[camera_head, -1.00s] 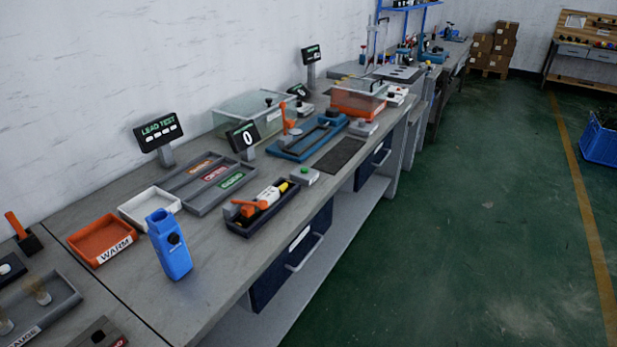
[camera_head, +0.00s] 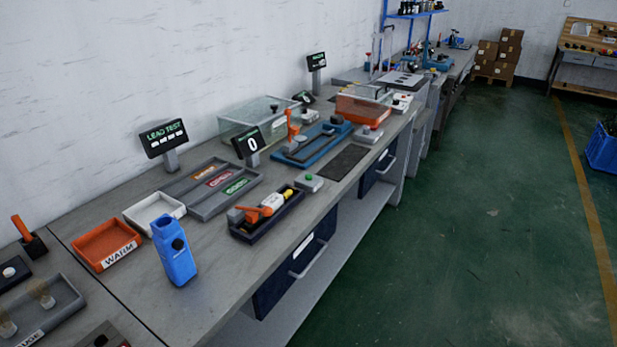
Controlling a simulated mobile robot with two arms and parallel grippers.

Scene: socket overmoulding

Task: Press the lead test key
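The lead test display (camera_head: 164,137) is a dark screen on a grey stand near the wall, reading "LEAD TEST" above several white marks. A small grey box with a green button (camera_head: 309,181) sits near the bench's front edge, right of a dark tray (camera_head: 247,233). Its label is too small to read, so I cannot tell for certain that it is the lead test key. The dark tray holds orange, white and yellow-tipped parts. Neither of my grippers is in view.
A blue upright device (camera_head: 173,253) stands in front of an orange WARM bin (camera_head: 86,247) and a white bin (camera_head: 134,214). A three-lane grey tray (camera_head: 200,214) lies behind the dark tray. A blue fixture (camera_head: 291,158) is farther along. The green floor (camera_head: 470,220) is clear.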

